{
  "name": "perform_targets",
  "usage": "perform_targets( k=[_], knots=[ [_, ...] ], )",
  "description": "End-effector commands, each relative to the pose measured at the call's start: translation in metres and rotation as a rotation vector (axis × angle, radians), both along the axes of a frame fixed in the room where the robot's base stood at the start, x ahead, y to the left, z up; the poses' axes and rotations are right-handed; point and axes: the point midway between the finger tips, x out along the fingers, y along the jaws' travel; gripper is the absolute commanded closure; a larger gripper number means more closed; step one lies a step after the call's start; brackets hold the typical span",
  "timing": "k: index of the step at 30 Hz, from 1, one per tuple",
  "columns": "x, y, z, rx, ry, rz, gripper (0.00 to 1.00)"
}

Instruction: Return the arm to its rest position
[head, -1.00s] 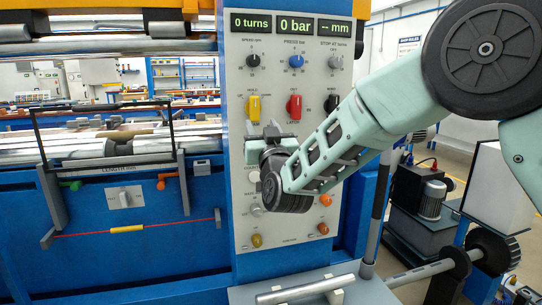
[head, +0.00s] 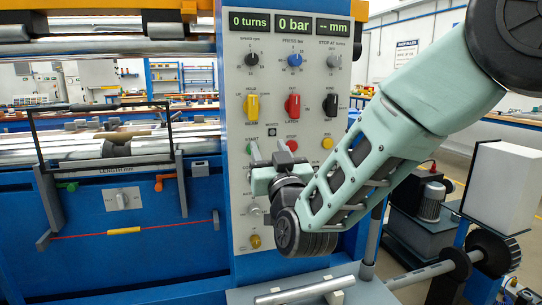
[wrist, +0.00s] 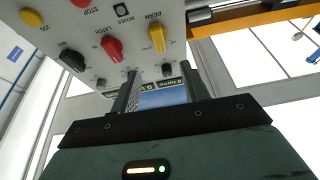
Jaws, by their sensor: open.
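My arm reaches in from the upper right in the head view, its forearm slanting down to a dark wrist joint in front of the control panel (head: 308,75). My gripper (head: 269,154) points up, with its two fingers apart and nothing visible between them. It overlaps the panel's lower half, hiding some lower controls; I cannot tell the exact gap to the panel. In the wrist view the gripper (wrist: 158,84) has its fingers spread, with a panel display (wrist: 160,98) showing beyond them.
The panel displays read 0 turns, 0 bar and -- mm. Yellow (head: 252,106), red (head: 292,105) and black (head: 330,104) selector knobs sit above my gripper. A silver bar (head: 305,290) lies below. A pump unit (head: 420,200) and a white box (head: 498,185) stand to the right.

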Motion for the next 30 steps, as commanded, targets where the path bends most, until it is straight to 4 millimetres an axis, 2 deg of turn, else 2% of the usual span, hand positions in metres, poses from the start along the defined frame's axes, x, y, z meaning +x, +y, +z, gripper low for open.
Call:
perform_targets(
  k=[3,7,11,14,17,20,24,27,30],
  knots=[
    [-0.006,0.005,0.003,-0.033,0.113,0.057,0.55],
    [-0.028,0.014,-0.009,-0.11,0.336,0.16,0.55],
    [-0.067,0.014,-0.028,-0.211,0.584,0.255,0.55],
    [-0.105,0.007,-0.043,-0.3,0.771,0.313,0.55],
    [-0.148,-0.009,-0.056,-0.397,0.957,0.353,0.55],
    [-0.196,-0.034,-0.067,-0.503,1.144,0.374,0.55],
    [-0.263,-0.078,-0.075,-0.653,1.39,0.366,0.55],
    [-0.301,-0.109,-0.075,-0.746,1.531,0.341,0.55],
    [-0.328,-0.132,-0.074,-0.811,1.632,0.315,0.55]
  ],
)
